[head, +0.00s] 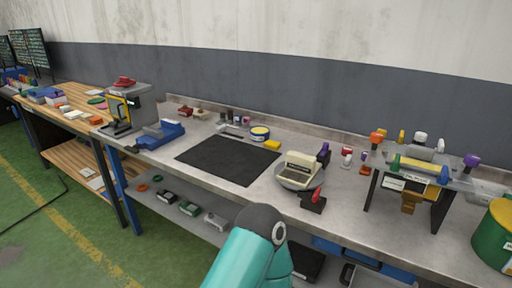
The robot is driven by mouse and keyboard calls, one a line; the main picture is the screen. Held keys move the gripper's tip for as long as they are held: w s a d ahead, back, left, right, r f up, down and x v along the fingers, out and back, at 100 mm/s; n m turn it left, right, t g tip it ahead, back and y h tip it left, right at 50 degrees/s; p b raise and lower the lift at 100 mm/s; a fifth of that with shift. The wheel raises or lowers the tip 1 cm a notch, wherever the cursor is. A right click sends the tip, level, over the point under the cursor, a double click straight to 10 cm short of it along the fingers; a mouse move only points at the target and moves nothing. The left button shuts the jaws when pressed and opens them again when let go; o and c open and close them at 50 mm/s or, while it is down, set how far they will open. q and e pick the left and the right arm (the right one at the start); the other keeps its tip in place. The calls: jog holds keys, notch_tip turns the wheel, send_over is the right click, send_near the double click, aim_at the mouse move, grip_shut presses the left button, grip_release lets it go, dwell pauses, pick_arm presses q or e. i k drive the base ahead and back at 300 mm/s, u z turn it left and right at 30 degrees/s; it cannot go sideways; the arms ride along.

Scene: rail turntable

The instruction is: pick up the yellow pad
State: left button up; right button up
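A small flat yellow pad (271,145) lies on the grey workbench top (340,208), just beyond the far right corner of a black mat (228,160). It is small in the head view, and nothing visibly covers it. A round blue and yellow tin (260,134) stands just behind it. Part of one of my teal arms shows at the bottom middle of the head view, well in front of the pad. Neither of my grippers is in the picture, so I cannot see whether they hold anything.
A cream device (299,171) and a red-black object (314,200) stand right of the mat. A rack with coloured handles (415,165) stands farther right, near a green drum (495,237). A blue tray (161,135) is at left. The mat is bare.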

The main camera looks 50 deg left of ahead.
aim_at(273, 145)
jog(key=z, duration=1.7)
jog(key=i, duration=0.1)
jog(key=u, duration=3.15)
jog(key=k, duration=0.25)
jog(key=u, duration=0.35)
jog(key=i, duration=0.55)
jog(key=z, duration=0.2)
jog(key=k, duration=0.55)
